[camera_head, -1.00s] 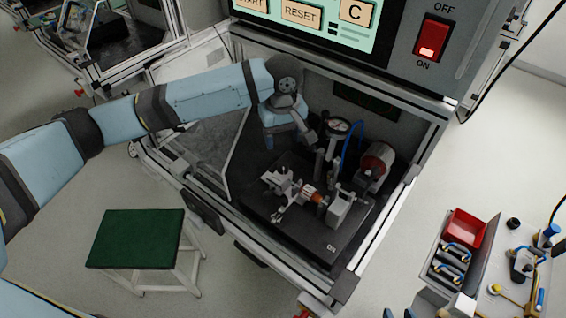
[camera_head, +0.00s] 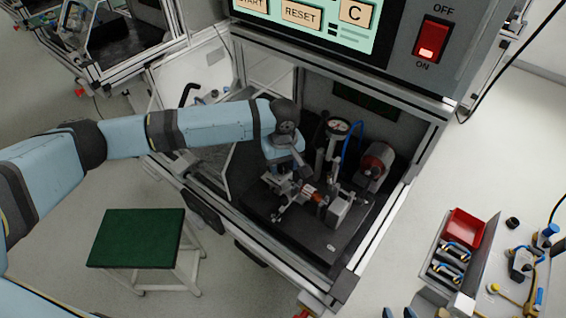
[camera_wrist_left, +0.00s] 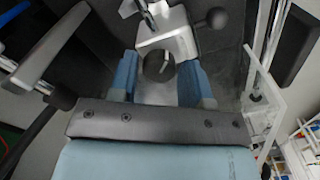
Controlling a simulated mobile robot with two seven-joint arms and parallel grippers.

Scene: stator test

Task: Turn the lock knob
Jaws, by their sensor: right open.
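In the left wrist view a round dark knob (camera_wrist_left: 158,68) sits on a pale grey metal block (camera_wrist_left: 166,35). My left gripper (camera_wrist_left: 160,84) has its two blue fingers apart, one on each side of the knob. I cannot tell whether they touch it. In the head view my left gripper (camera_head: 285,165) points down at the left part of the fixture (camera_head: 341,208) inside the test cell; the knob cannot be made out there.
A dial gauge (camera_head: 338,127) on a post and a red-ended cylinder (camera_head: 375,163) stand beside the gripper. A lever with a dark ball (camera_wrist_left: 218,17) is close to the right finger. The cell's frame (camera_head: 375,240) bounds the space. A green-topped stool (camera_head: 136,238) stands outside.

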